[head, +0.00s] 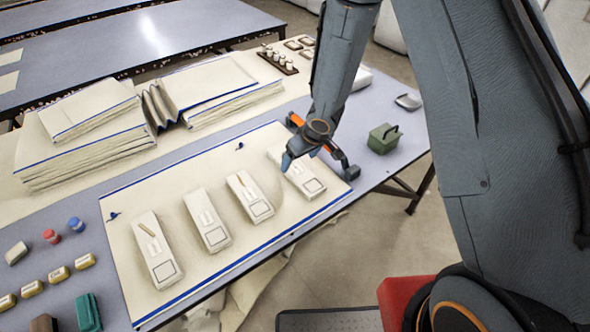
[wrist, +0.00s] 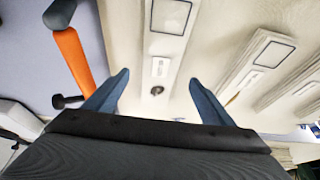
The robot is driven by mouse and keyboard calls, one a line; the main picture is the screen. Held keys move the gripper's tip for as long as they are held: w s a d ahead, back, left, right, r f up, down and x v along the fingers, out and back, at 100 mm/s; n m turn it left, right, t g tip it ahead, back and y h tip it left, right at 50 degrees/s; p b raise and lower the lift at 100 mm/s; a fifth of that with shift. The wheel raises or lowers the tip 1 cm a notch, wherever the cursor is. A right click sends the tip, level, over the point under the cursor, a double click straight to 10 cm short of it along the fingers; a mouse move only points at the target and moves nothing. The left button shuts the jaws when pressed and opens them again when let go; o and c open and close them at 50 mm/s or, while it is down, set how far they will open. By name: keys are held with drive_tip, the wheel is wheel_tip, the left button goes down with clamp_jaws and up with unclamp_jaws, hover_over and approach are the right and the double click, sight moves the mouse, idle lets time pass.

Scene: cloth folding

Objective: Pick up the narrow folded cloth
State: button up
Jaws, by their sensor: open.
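Several narrow folded cream cloths with printed squares lie in a row on a cream sheet (head: 170,190) with blue edges. My gripper (head: 317,166) is at the rightmost folded cloth (head: 308,184) and hides its upper part in the head view. In the wrist view my gripper (wrist: 158,82) is open, with one blue finger on each side of this folded cloth (wrist: 160,45). Nothing is held. I cannot tell whether the fingertips touch the sheet. The neighbouring folded cloth (head: 250,196) lies to the left and also shows in the wrist view (wrist: 255,65).
An orange-handled tool (wrist: 74,62) lies close beside the left finger in the wrist view. A green box (head: 383,139) stands at the right of the table. Large cloth stacks (head: 90,150) are at the back left. Small rolls and colored spools (head: 75,224) sit at the left.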

sight(295, 166)
drive_tip(key=shift+p+x, duration=0.35)
drive_tip(key=shift+x, duration=2.05)
drive_tip(key=shift+w, duration=0.1)
drive_tip(key=c, duration=1.2)
drive_tip(key=shift+r, duration=0.1)
drive_tip(key=shift+c, duration=0.2)
